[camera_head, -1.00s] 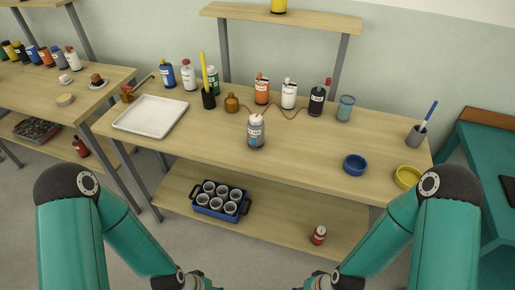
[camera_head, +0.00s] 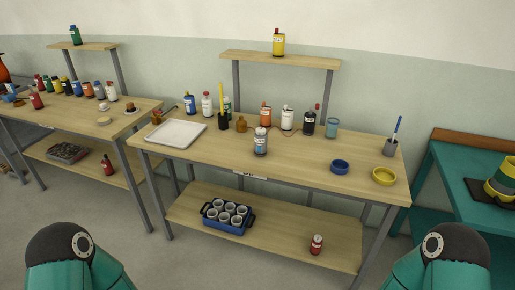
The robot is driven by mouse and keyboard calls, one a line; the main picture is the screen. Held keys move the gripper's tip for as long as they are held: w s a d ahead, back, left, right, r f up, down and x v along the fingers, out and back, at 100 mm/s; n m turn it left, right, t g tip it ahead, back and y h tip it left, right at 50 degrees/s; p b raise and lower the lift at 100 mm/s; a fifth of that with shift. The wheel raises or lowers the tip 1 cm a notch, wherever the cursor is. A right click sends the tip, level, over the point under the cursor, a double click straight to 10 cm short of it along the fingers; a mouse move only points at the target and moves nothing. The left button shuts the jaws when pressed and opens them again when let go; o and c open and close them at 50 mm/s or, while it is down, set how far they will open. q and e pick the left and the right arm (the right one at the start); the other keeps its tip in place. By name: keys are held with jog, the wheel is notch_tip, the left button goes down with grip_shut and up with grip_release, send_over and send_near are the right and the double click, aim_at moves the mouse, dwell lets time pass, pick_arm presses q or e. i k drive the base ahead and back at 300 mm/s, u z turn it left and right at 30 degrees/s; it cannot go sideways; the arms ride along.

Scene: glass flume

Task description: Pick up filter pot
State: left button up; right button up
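No item on the table is clearly marked as the filter pot, so I cannot tell which one it is. On the middle table (camera_head: 290,170) stand a blue-grey glass jar (camera_head: 332,129), a small brown pot (camera_head: 241,124) and a white-blue labelled bottle (camera_head: 261,142). Several cups (camera_head: 226,212) sit in a blue crate (camera_head: 229,228) on the lower shelf. Only my upper arms show at the bottom corners. Both of my grippers are out of view.
The table also holds a white tray (camera_head: 175,134), a blue bowl (camera_head: 340,167), a yellow bowl (camera_head: 384,177) and a grey brush cup (camera_head: 390,148). A red bottle (camera_head: 316,244) stands on the lower shelf. Open floor lies before the table.

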aim_at(261, 143)
jog(key=u, duration=0.25)
jog(key=i, duration=0.65)
jog(key=u, duration=0.55)
jog(key=i, duration=0.75)
jog(key=z, duration=0.2)
